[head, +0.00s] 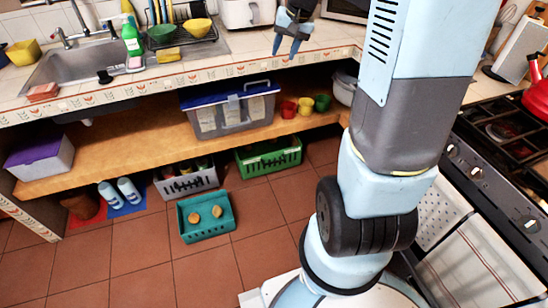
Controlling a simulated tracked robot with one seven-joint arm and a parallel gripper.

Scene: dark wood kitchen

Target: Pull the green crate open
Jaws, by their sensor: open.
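The green crate (271,161) stands on the tiled floor under the low wooden shelf, right of a grey crate. It has slotted walls, and its rear is in the shelf's shadow. My gripper (286,48) is at the top of the head view, in front of the counter's back part. It is open with nothing between its fingers. In the picture it is well above the crate and apart from it.
A teal crate (206,227) with two brown round items stands on the floor, left of and nearer than the green crate. A grey crate (187,185) stands beside the green one. A lidded bin (229,116) sits on the shelf (120,132) above. The stove (490,180) is at right.

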